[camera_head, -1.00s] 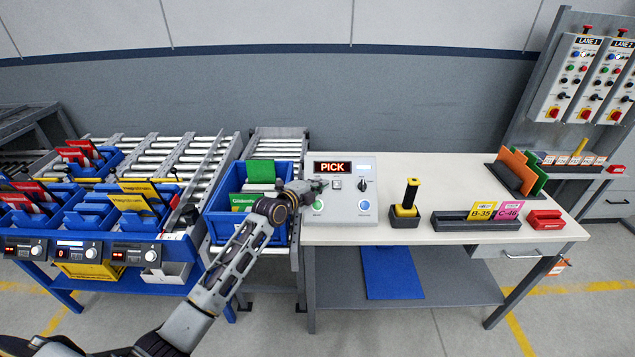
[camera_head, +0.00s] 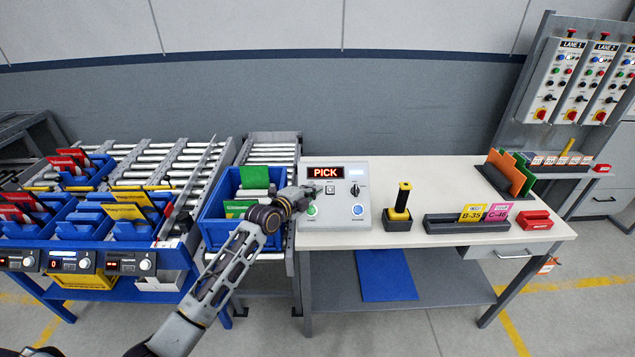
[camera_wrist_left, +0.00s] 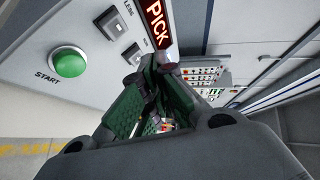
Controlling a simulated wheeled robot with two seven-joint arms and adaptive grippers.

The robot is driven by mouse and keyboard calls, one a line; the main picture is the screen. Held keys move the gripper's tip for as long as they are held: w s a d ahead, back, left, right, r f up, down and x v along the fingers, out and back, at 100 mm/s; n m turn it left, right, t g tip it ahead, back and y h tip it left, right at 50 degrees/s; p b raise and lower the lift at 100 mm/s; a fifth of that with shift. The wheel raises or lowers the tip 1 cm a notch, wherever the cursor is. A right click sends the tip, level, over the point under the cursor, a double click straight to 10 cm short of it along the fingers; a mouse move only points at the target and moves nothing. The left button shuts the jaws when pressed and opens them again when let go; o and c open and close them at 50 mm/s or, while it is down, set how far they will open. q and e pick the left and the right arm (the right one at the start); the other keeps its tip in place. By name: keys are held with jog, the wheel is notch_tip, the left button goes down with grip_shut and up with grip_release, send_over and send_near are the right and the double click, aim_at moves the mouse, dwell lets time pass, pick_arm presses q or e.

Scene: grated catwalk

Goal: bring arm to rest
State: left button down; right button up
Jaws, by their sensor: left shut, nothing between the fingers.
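My left arm reaches in from the bottom left of the head view. Its gripper (camera_head: 312,192) is at the left part of the control box (camera_head: 350,222), near the green START button (camera_head: 312,210). In the left wrist view the green-padded fingers (camera_wrist_left: 150,105) are close together with nothing held. The box's sign reads PICK (camera_head: 325,173), and the START button (camera_wrist_left: 69,64) is to the left of the fingers there. I cannot tell whether the fingertips touch the box. My right gripper is in neither view.
A blue tote (camera_head: 216,232) with green cards stands left of the box, under my forearm. The white table (camera_head: 430,240) holds a yellow-black handheld tool (camera_head: 401,200), a label holder (camera_head: 467,225) and a red block (camera_head: 534,220). Blue bins (camera_head: 85,225) stand at left.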

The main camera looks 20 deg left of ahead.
pick_arm(q)
jog(key=shift+f, duration=0.1)
jog(key=s+d+f+n+g+y, duration=0.1)
jog(key=s+f+n+g, duration=0.25)
jog(key=s+f, duration=0.4)
jog(key=s+d+f+n+g+y, duration=0.15)
jog(key=s+f+n, duration=0.25)
jog(key=s, duration=0.7)
jog(key=s+a+f+n+g+y, duration=0.1)
jog(key=s+a+n+g, duration=0.3)
jog(key=s, duration=0.7)
jog(key=s+a+f+n+g+y, duration=0.1)
jog(key=s+f+n+g+y, duration=0.1)
jog(key=s+n, duration=0.65)
jog(key=s+f+m+g, duration=0.1)
jog(key=s+f, duration=0.1)
jog(key=f, duration=1.5)
jog(key=s+f+m+g, duration=0.1)
jog(key=s+f, duration=0.2)
jog(key=f, duration=1.3)
jog(key=s+a+f, duration=0.2)
jog(key=s+f, duration=0.7)
jog(key=s, duration=0.1)
jog(key=s+a+f, duration=0.1)
jog(key=s+f, duration=0.9)
jog(key=s, duration=0.1)
jog(key=shift+s+a+g, duration=0.2)
jog(key=shift+a+g, duration=0.2)
